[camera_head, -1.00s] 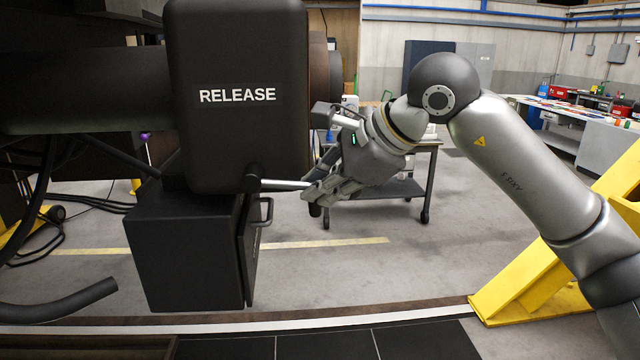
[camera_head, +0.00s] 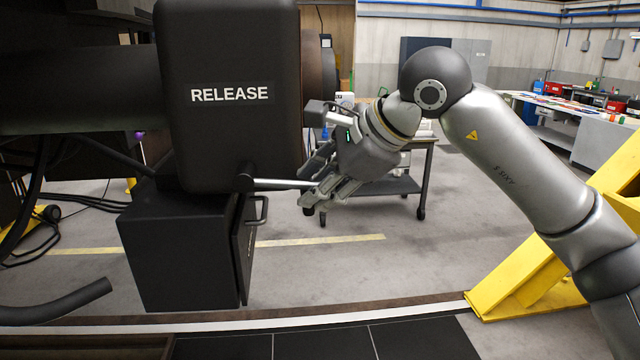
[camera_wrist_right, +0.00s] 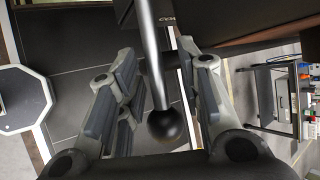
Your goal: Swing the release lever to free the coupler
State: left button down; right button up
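The release lever (camera_head: 280,184) is a silver rod. It sticks out to the right, almost level, from a pivot low on the black box marked RELEASE (camera_head: 229,130). In the right wrist view the lever (camera_wrist_right: 151,45) ends in a black ball knob (camera_wrist_right: 166,126), close to the palm. My right gripper (camera_head: 315,182) is at the lever's outer end, and in the wrist view its fingers (camera_wrist_right: 158,65) stand apart on both sides of the rod, with gaps visible. Contact cannot be made out. My left gripper is not in view.
A black cabinet (camera_head: 180,255) with a handle (camera_head: 262,211) hangs below the release box. A grey cart (camera_head: 400,185) stands behind my right gripper. A yellow stand (camera_head: 530,290) is at the right. The floor between is clear.

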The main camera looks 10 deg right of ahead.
jog(key=shift+s+d+r, duration=0.15)
jog(key=shift+s+r, duration=0.1)
jog(key=shift+r, duration=0.25)
jog(key=v, duration=1.1)
jog(key=shift+d+f, duration=0.15)
